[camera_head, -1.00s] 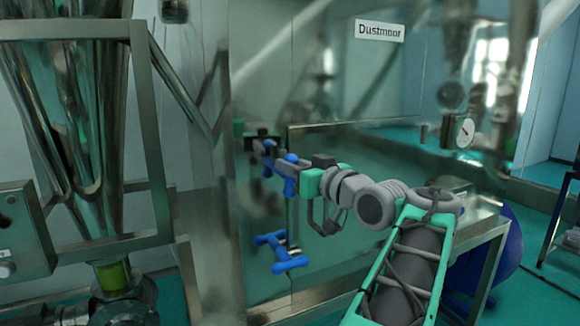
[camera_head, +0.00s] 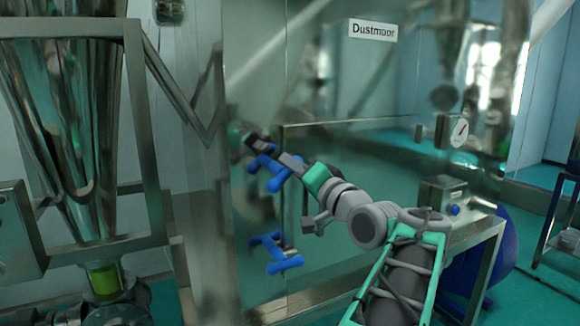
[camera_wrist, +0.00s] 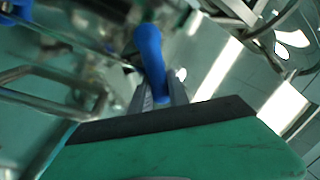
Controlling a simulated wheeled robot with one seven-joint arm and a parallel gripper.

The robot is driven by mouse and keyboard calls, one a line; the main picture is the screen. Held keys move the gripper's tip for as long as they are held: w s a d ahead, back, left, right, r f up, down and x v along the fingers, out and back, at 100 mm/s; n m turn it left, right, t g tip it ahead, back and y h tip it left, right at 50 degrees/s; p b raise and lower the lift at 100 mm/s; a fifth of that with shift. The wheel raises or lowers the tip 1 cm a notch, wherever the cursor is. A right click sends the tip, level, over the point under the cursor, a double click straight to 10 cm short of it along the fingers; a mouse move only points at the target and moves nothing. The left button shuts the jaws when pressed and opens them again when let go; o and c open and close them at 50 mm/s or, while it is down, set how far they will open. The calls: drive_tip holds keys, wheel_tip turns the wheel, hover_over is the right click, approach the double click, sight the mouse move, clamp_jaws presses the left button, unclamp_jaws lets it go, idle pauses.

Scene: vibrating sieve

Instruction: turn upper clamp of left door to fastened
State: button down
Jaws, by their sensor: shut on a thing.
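The upper clamp (camera_head: 268,165) is a blue handle on the left door (camera_head: 330,215) of the steel cabinet. My gripper (camera_head: 285,165) is at this clamp in the head view, its jaws shut on the blue handle. In the wrist view the blue handle (camera_wrist: 150,55) stands between the two grey fingers of my gripper (camera_wrist: 158,92). The clamp's far end is partly hidden behind my gripper. A second, lower blue clamp (camera_head: 275,252) sits below on the same door, apart from my gripper.
A steel hopper (camera_head: 70,110) on a frame stands at the left. A pressure gauge (camera_head: 460,132) and a small control box (camera_head: 448,195) are at the right. A label reading Dustmoor (camera_head: 373,30) is above. A blue drum (camera_head: 505,250) stands behind the steel frame at the right.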

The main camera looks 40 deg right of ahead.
drive_tip(key=m, duration=0.1)
drive_tip(key=m+h, duration=0.1)
drive_tip(key=m, duration=0.1)
drive_tip(key=m+p, duration=0.1)
drive_tip(key=m, duration=0.1)
drive_tip(key=shift+d+f+h, duration=0.2)
drive_tip(key=shift+f+h, duration=0.05)
drive_tip(key=shift+h, duration=0.05)
drive_tip(key=shift+s+d+f+m+h+p, duration=0.15)
drive_tip(key=shift+m+p, duration=0.1)
drive_tip(key=shift+m, duration=0.5)
drive_tip(key=shift+w+a+f+m+h+p, duration=0.15)
drive_tip(key=shift+m+h+p, duration=0.1)
drive_tip(key=shift+m, duration=0.55)
drive_tip(key=shift+s+d+f+m+h+p, duration=0.15)
drive_tip(key=shift+m+p, duration=0.1)
drive_tip(key=shift+m, duration=0.5)
drive_tip(key=c, duration=1.3)
unclamp_jaws()
drive_tip(key=shift+f, duration=0.1)
drive_tip(key=b+v, duration=0.3)
drive_tip(key=v, duration=0.4)
drive_tip(key=shift+s, duration=0.3)
